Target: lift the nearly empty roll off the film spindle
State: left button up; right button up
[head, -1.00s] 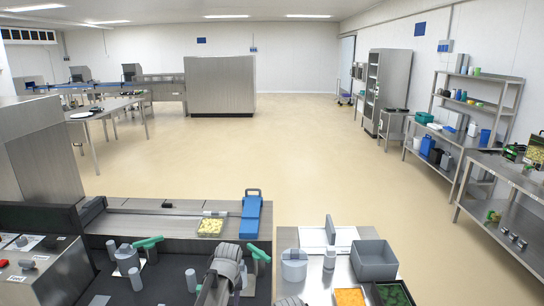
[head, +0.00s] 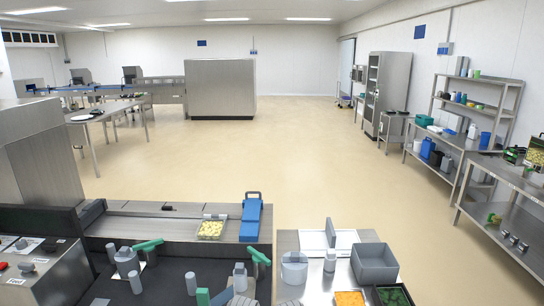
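I cannot make out the nearly empty film roll or the film spindle with certainty. On the dark machine top at the lower left stand several grey cylinders (head: 127,262), and a green handle (head: 148,245) is beside them. A second green handle (head: 260,257) is at the right edge of this top, near a grey upright piece (head: 240,277). A green block (head: 203,297) and a slanted grey piece are cut by the bottom edge. Neither of my grippers shows in the head view.
A clear tray of yellow pieces (head: 211,228) and a blue piece with a handle (head: 250,218) lie on the ledge behind. At right, a steel table holds a white tub (head: 294,267), a bottle (head: 330,260) and a grey bin (head: 374,263). The floor beyond is clear.

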aim_at(240, 273)
jog(key=i, duration=0.5)
jog(key=i+j, duration=0.15)
jog(key=i, duration=0.35)
